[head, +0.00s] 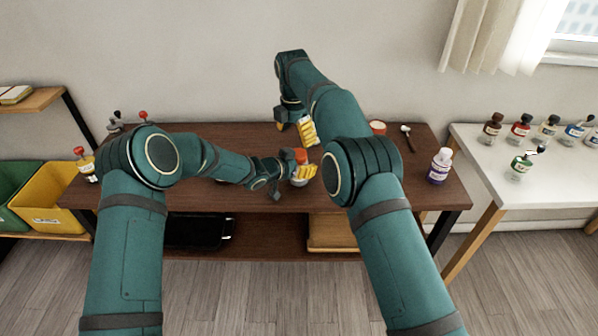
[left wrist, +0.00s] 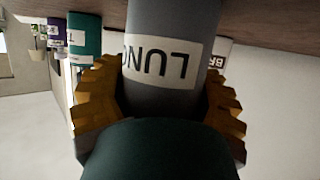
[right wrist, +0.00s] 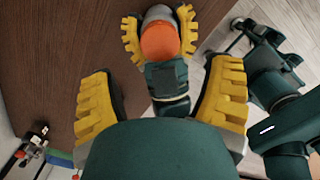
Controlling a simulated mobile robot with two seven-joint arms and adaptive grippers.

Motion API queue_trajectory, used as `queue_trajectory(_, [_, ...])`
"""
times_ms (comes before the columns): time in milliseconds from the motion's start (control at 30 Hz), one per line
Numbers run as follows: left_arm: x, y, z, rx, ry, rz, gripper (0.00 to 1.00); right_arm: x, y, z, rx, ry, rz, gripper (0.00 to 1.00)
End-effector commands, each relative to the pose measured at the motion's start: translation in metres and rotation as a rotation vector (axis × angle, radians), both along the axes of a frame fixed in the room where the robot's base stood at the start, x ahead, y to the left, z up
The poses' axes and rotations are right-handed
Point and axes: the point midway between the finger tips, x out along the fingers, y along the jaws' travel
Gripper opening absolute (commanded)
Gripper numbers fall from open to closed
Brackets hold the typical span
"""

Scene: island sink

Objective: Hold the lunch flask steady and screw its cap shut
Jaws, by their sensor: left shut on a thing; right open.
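The lunch flask is a grey cylinder with a pale label (left wrist: 165,62) that reads LUN, upside down in the left wrist view. Its orange cap (head: 301,156) sits on its top; from above in the right wrist view the cap (right wrist: 160,42) is a round orange disc beside a grey part. My left gripper (head: 302,172) is shut around the flask's body, with yellow fingers on both sides. My right gripper (head: 294,127) is open and empty, above and behind the flask in the head view. In the right wrist view the cap lies beyond its spread fingers, apart from them.
A purple-and-white bottle (head: 440,165) stands at the brown table's (head: 240,138) right end. A small orange-topped container (head: 378,127) and a spoon (head: 407,136) lie at the back right. Several bottles stand on the white table (head: 480,150). Small red-topped items stand at the back left.

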Motion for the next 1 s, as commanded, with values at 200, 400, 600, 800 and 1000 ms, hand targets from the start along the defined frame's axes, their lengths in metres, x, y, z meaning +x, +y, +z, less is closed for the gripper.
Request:
queue_trajectory(200, [-0.001, 0.001, -0.003, 0.003, 0.004, 0.000, 0.00, 0.001, -0.002, 0.011, 0.000, -0.003, 0.070, 0.79])
queue_trajectory(400, [-0.001, 0.001, -0.003, 0.003, 0.004, 0.000, 0.00, 0.001, -0.003, 0.012, -0.001, -0.002, 0.074, 0.79])
queue_trajectory(600, [-0.001, 0.001, -0.003, 0.003, 0.004, 0.000, 0.00, 0.001, -0.003, 0.008, -0.002, -0.001, 0.073, 0.79])
queue_trajectory(800, [-0.001, 0.001, -0.003, 0.003, 0.004, 0.000, 0.00, 0.001, -0.004, -0.014, -0.002, 0.001, 0.072, 0.79])
queue_trajectory(1000, [-0.001, 0.001, -0.003, 0.003, 0.004, 0.000, 0.00, 0.002, -0.005, -0.045, -0.003, 0.000, 0.072, 0.79])
